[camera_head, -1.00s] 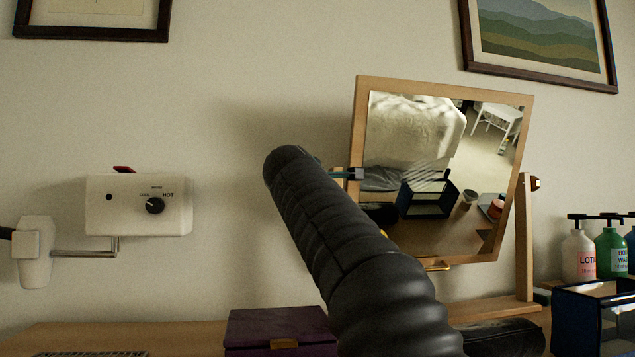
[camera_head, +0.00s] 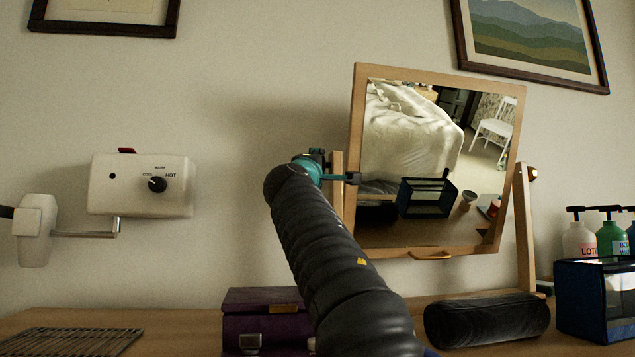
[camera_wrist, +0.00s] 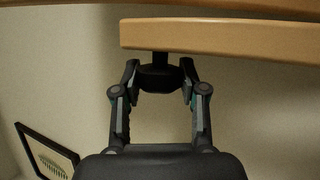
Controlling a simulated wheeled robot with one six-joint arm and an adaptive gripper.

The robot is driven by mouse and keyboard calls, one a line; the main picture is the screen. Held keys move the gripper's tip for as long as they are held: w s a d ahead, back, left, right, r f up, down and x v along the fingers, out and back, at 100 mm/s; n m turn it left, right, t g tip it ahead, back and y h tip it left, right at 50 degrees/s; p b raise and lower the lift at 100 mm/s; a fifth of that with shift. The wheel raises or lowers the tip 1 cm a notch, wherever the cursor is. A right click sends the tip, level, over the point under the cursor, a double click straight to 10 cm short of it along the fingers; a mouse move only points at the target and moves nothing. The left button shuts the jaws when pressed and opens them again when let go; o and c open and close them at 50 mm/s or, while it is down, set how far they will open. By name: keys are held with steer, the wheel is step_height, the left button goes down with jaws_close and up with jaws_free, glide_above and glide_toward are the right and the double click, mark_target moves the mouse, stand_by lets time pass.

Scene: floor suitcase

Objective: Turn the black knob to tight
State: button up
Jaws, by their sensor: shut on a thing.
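A black knob (camera_wrist: 159,79) sits on a short dark stem against the wooden side post (camera_wrist: 220,38) of the mirror stand in the wrist view. My gripper (camera_wrist: 160,72) has one finger on each side of the knob and is shut on it. In the head view my gripper (camera_head: 345,178) is at the left post (camera_head: 337,195) of the tilting mirror (camera_head: 430,165). My dark arm crosses in front, and I cannot make out the knob there. No tight marking is readable on it.
A white wall heater (camera_head: 130,195) with its own black dial (camera_head: 157,184) hangs at the left. On the table are a wire rack (camera_head: 75,342), a purple box (camera_head: 255,315), a black case (camera_head: 485,320) and a blue-framed caddy (camera_head: 597,320). Pump bottles (camera_head: 612,235) stand at the right.

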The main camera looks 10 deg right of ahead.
steer(key=shift+f+m+t+h+b, duration=0.1)
steer(key=shift+m+t+h+b, duration=0.2)
steer(key=shift+m+t+h, duration=0.1)
steer(key=shift+h, duration=0.3)
steer(key=o, duration=1.2)
steer(key=shift+c, duration=0.2)
steer(key=v, duration=1.2)
